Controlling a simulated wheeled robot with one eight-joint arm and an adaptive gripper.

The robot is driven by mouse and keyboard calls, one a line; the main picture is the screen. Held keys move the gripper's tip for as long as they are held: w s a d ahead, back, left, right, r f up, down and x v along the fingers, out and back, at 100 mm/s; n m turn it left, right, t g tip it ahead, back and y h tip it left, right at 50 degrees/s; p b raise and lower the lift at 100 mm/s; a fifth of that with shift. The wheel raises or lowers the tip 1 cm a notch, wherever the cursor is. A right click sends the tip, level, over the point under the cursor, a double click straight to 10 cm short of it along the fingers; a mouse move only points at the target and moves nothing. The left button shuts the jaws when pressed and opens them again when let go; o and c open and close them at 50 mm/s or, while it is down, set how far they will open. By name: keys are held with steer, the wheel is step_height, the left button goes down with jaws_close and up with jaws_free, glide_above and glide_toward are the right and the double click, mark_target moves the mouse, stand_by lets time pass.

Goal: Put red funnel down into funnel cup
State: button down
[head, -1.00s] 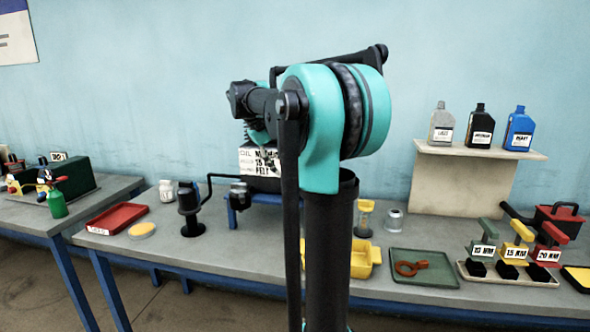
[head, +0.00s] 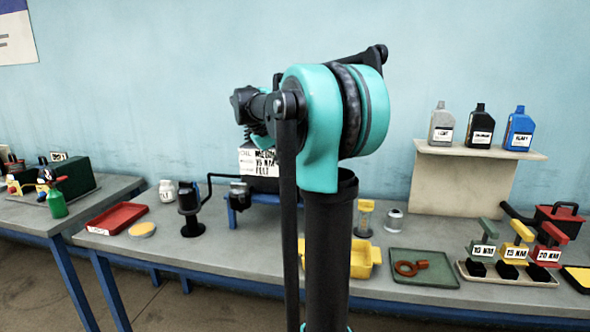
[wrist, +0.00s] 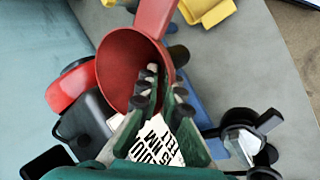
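The red funnel (wrist: 125,68) shows large and close in the wrist view, its bowl facing the camera and its handle (wrist: 155,18) running up. My gripper (wrist: 166,78) is shut on the funnel's right rim, one finger over the bowl and the other outside it. In the head view my arm hides the gripper and the funnel. I cannot tell for sure which thing is the funnel cup; a black cup-like holder (head: 188,200) stands on the bench left of my arm.
A labelled block (head: 260,163) stands behind my arm. Left are a red tray (head: 117,217) and a white jar (head: 167,191). Right are a yellow tray (head: 366,258), a green tray (head: 425,280), a tool rack (head: 507,275) and bottles on a shelf (head: 470,149).

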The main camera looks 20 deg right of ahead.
steer(key=shift+r, duration=0.6)
stand_by(0.8)
steer(key=shift+w, duration=0.1)
steer(key=shift+g, duration=0.6)
steer(key=shift+r, duration=1.05)
stand_by(0.3)
steer(key=shift+r, duration=3.15)
steer(key=shift+f, duration=0.1)
